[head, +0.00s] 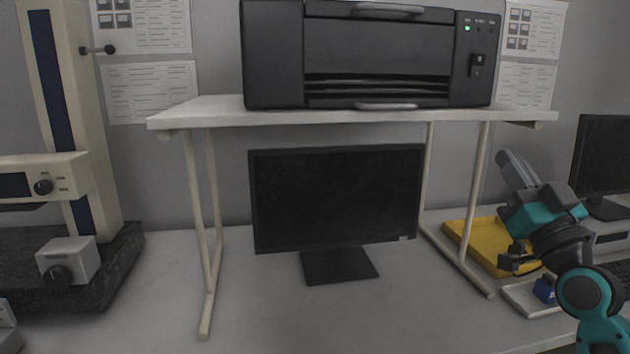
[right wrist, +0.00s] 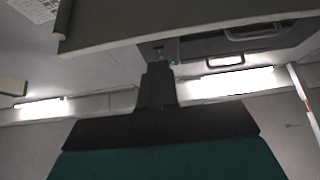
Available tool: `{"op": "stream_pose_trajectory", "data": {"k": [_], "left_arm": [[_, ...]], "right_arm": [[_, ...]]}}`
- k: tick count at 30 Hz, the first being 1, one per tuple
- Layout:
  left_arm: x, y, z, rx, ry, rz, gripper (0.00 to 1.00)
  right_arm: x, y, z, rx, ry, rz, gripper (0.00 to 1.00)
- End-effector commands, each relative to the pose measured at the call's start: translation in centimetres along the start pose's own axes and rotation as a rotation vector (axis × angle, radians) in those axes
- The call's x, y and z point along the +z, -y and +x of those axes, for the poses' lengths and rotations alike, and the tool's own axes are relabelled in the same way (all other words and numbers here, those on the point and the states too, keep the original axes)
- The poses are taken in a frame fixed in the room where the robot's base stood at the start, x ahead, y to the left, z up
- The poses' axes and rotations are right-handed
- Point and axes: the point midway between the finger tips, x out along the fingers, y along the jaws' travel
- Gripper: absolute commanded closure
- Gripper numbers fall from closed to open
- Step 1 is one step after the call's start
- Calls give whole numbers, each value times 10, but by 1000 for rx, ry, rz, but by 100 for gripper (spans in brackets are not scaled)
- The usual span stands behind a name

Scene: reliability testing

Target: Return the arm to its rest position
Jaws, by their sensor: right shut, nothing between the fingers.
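My right arm comes in at the right edge of the head view, teal and black. Its right gripper (head: 508,160) points up and to the left, in front of the wall and to the right of the shelf's legs. It is shut and empty. In the right wrist view the closed dark fingers (right wrist: 157,82) stand up from the black and teal hand, with the shelf underside and the printer beyond them. My left arm and gripper do not show in the head view.
A white shelf (head: 200,112) carries a black printer (head: 375,50). A monitor (head: 335,195) stands beneath it. A yellow tray (head: 462,232) and a white tray (head: 520,298) with a blue object (head: 545,290) lie close to my right arm. A measuring stand (head: 105,140) is at left.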

Motion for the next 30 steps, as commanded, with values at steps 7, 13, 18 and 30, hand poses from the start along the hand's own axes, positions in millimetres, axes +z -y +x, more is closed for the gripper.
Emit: {"op": "stream_pose_trajectory", "data": {"k": [7,13,18,30], "left_arm": [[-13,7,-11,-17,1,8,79],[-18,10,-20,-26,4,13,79],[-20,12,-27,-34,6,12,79],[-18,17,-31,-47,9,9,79]], "right_arm": [[136,52,-87,-35,416,-2,100],[215,105,-207,-74,764,-6,100],[242,148,-312,-108,1012,-9,100],[244,180,-395,-136,1192,-16,100]]}}
